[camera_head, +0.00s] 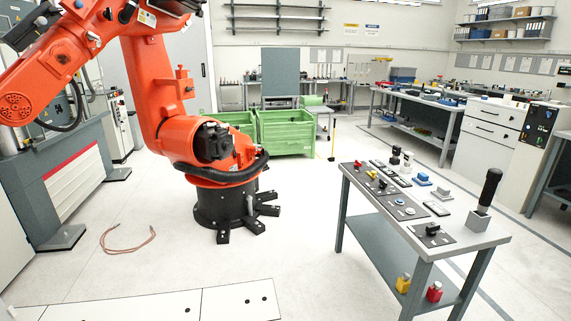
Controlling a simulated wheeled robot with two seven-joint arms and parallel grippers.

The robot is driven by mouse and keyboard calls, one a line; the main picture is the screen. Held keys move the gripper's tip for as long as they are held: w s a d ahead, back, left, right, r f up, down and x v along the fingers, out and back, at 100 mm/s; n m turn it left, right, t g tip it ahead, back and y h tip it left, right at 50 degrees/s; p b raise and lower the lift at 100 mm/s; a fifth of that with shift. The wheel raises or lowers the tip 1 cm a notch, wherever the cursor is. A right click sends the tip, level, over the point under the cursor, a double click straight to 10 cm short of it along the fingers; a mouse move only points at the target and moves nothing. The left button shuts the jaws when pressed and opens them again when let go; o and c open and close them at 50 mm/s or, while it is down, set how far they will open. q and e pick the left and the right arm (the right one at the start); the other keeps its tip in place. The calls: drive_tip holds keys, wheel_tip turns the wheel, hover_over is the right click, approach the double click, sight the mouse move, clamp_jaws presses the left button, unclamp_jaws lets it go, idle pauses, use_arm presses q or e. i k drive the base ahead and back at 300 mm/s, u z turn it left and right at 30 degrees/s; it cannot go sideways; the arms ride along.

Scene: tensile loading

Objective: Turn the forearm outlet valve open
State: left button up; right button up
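A large orange industrial robot arm (160,95) stands at the left on a black base. Its orange forearm (50,72) reaches to the upper left and is cut off by the frame edge. A small orange block with a stem (183,85) sits on the side of the upright link. I cannot tell whether it is a valve. No outlet valve on the forearm can be made out clearly. Neither of my grippers shows in the head view.
A grey table (490,238) at the right carries several switches, small parts and a black upright handle (490,188). Green crates (285,132) stand behind the orange arm. A reddish hose (128,245) lies on the floor. The floor between arm and table is clear.

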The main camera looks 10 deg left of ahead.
sight(90, 36)
drive_tip(key=z, duration=0.15)
drive_tip(key=i, duration=2.45)
drive_tip(key=u, duration=1.15)
drive_tip(key=i, duration=1.85)
drive_tip(key=u, duration=1)
